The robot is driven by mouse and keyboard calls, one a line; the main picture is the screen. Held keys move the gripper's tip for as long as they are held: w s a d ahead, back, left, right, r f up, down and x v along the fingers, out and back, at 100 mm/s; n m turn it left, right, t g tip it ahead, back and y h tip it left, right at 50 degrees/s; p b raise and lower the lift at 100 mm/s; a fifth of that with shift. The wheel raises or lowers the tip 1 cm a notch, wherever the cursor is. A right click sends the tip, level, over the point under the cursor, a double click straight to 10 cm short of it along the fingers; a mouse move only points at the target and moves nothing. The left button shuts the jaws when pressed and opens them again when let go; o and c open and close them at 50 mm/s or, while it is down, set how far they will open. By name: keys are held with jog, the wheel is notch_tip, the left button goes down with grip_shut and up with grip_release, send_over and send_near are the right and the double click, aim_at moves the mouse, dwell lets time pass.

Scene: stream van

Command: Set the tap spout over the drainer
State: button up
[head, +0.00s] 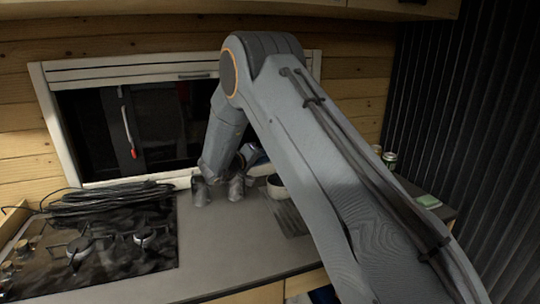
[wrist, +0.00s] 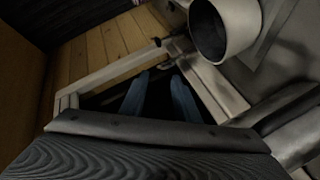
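My gripper (wrist: 160,76) shows in the wrist view with its two bluish fingers apart and nothing visible between them. In the head view my arm hides most of it; a bluish part shows above the counter near the window. A small dark, thin fitting (wrist: 174,43) lies just beyond the fingertips in the wrist view; it may be the tap spout, but I cannot tell for sure. A dark ribbed patch (head: 288,217), probably the drainer, lies on the counter in the head view, partly hidden by my arm. No clear tap shows in the head view.
A pale bowl (head: 277,187) sits by the ribbed patch; a pale round vessel (wrist: 226,28) is close to the fingers. Two grey cups (head: 201,191) stand on the counter (head: 225,240). A hob (head: 100,245) with coiled cable (head: 105,198) is left. Cans (head: 389,160) stand right.

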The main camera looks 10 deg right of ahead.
jog(key=p+v, duration=0.2)
jog(key=v, duration=0.4)
jog(key=shift+a+p, duration=0.35)
jog(key=shift+a, duration=0.05)
jog(key=shift+w+r, duration=0.1)
dwell(0.4)
